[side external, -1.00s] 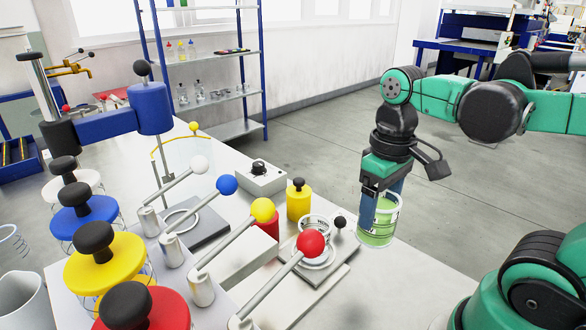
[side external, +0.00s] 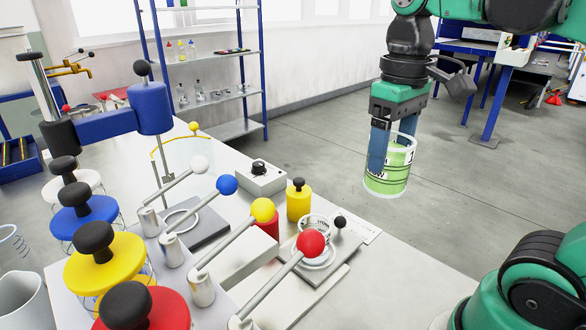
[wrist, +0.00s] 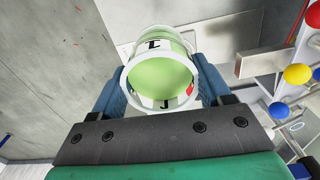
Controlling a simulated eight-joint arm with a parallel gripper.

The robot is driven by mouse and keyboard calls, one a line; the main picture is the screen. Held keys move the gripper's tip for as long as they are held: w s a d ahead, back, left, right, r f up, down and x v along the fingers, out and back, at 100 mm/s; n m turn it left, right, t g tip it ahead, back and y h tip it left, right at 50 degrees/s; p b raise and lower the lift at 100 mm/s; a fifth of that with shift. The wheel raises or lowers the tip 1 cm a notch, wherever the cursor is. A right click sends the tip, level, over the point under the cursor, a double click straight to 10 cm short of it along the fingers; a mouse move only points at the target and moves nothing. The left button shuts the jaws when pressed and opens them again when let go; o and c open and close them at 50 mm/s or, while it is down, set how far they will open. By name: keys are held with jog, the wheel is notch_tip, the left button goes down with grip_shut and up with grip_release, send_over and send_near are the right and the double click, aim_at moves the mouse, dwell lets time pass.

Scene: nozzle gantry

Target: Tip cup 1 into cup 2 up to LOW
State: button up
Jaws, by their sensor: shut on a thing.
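A clear cup with pale green contents and a printed label, apparently cup 1 (side external: 392,172), hangs in the air above the right edge of the table. My gripper (side external: 391,150) is shut on it, with a blue finger on either side. The cup looks nearly upright in the side view. In the wrist view, I look into its white-rimmed mouth (wrist: 160,80) and see green inside. A clear ringed vessel (side external: 315,226), perhaps cup 2, stands near the red-knobbed lever, left of and below the held cup. Its level marks are too small to read.
Levers with white, blue, yellow and red knobs (side external: 310,243) reach across the table beside the vessel. A yellow canister (side external: 299,200) and a grey box with a black dial (side external: 260,178) stand behind. A white card (side external: 357,227) lies by the table edge.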

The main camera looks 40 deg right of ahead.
jog(key=shift+c, duration=1)
jog(key=shift+w+a+f+m, duration=0.1)
jog(key=shift+w+a+m, duration=0.15)
jog(key=shift+w+m, duration=0.55)
jog(key=w+a+f+m+y, duration=0.4)
jog(key=w+m, duration=0.4)
jog(key=m, duration=0.8)
notch_tip(320, 180, down, 2)
jog(key=shift+w+a+f+m+y, duration=0.15)
jog(key=shift+a+m+y, duration=0.15)
jog(key=shift+a, duration=0.5)
jog(key=shift+y, duration=0.4)
